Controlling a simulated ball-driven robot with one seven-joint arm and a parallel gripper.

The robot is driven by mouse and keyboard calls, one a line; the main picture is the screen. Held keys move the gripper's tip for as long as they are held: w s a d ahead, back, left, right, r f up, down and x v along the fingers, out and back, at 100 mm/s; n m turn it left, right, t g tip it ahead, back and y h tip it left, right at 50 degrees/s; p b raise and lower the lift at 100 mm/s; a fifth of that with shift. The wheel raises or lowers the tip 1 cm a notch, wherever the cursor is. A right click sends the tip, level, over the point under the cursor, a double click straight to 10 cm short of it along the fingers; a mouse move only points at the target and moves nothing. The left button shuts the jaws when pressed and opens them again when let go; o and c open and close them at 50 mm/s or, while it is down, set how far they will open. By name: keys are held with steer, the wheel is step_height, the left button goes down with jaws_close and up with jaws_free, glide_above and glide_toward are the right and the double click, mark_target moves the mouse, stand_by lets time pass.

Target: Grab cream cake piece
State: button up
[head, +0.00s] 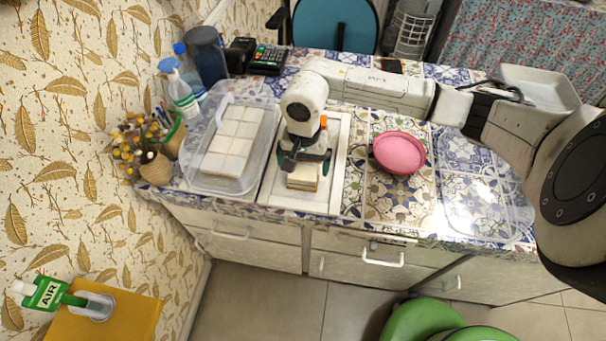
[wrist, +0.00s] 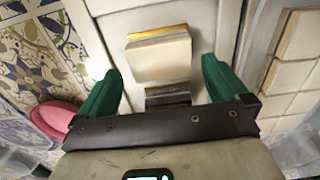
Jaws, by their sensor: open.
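A cream-topped cake piece (head: 303,179) with yellowish layered sides sits on a white tray (head: 333,145) set into the tiled counter. In the wrist view the cream cake piece (wrist: 158,58) shows its pale top and yellow edge. Just nearer my gripper's palm is a darker layered piece (wrist: 168,95), partly hidden by the palm. My gripper (head: 305,160) points down over the tray. In the wrist view its green fingers (wrist: 160,66) are spread apart, one on each side of the cake, with gaps on both sides and nothing held.
A clear plastic box (head: 190,178) holding several pale square pieces stands left of the tray. A pink round dish (head: 399,152) lies to the right. Bottles (head: 179,92) and a card terminal (head: 268,59) stand at the back left. The tiles at right are mostly clear.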

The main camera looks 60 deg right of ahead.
mark_target(303, 171)
steer(key=shift+a+f, duration=0.15)
steer(key=shift+f, duration=1.45)
steer(key=shift+c, duration=0.2)
steer(key=c, duration=0.9)
